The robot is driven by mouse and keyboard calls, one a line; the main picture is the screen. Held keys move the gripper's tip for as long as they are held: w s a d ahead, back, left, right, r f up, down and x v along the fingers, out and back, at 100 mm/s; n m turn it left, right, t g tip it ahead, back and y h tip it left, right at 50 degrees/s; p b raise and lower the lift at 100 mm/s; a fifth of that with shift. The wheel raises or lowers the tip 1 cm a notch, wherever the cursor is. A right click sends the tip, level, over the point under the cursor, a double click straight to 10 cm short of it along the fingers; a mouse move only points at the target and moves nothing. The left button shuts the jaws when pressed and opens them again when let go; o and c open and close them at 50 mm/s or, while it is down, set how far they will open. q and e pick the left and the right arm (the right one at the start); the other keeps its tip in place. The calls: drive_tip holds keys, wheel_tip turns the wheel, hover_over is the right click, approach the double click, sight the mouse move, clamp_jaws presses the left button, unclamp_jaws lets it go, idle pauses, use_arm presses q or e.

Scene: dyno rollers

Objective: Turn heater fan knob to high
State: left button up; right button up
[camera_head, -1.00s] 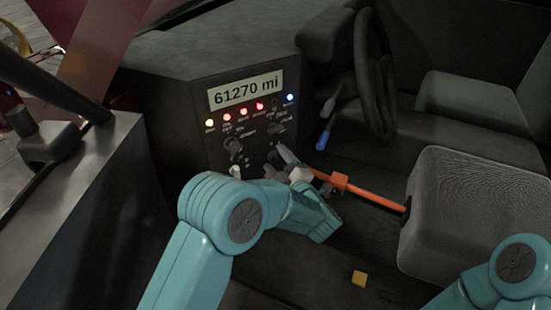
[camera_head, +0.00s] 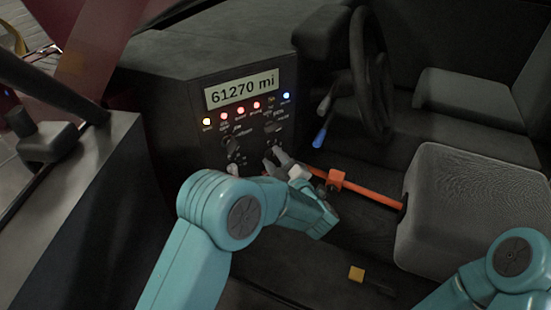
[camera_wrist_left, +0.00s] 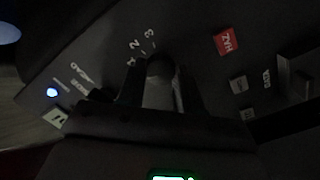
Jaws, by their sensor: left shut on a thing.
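The dash panel (camera_head: 240,122) carries a mileage display and several dark knobs. My left gripper (camera_head: 272,160) is at the lower right of this panel, with its fingertips against it. In the left wrist view my left gripper (camera_wrist_left: 160,88) is shut on a small dark round knob (camera_wrist_left: 159,67). White marks reading 2 and 3 lie beside the knob. The fingers cover much of the knob, and its pointer is too dark to read. My right gripper is out of view; only part of my right arm shows at the lower right.
Another knob (camera_head: 231,145) sits left of my gripper. A steering wheel (camera_head: 370,75) and a blue-tipped lever (camera_head: 319,138) are to the right. An orange bar (camera_head: 372,193) runs from near my left wrist to a grey seat (camera_head: 460,215). A yellow block (camera_head: 356,273) is low down.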

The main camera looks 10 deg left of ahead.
use_arm(q)
drive_tip(key=m, duration=0.1)
drive_tip(key=m+p, duration=0.1)
drive_tip(key=m, duration=0.1)
drive_tip(key=m+p, duration=0.1)
drive_tip(key=shift+r, duration=0.25)
drive_tip(key=m+p, duration=0.3)
drive_tip(key=m, duration=0.2)
drive_tip(key=shift+m+g, duration=0.3)
drive_tip(key=m+p, duration=0.2)
drive_tip(key=m, duration=0.2)
drive_tip(key=shift+w+r, duration=0.1)
drive_tip(key=m+p, duration=0.2)
drive_tip(key=m, duration=0.2)
drive_tip(key=shift+d+m+g+y, duration=0.1)
drive_tip(key=shift+m+g+y, duration=0.2)
drive_tip(key=shift+g+y, duration=0.1)
drive_tip(key=o, duration=1.1)
drive_tip(key=shift+w+f, duration=0.1)
drive_tip(key=shift+f, duration=0.1)
drive_tip(key=shift+c, duration=0.2)
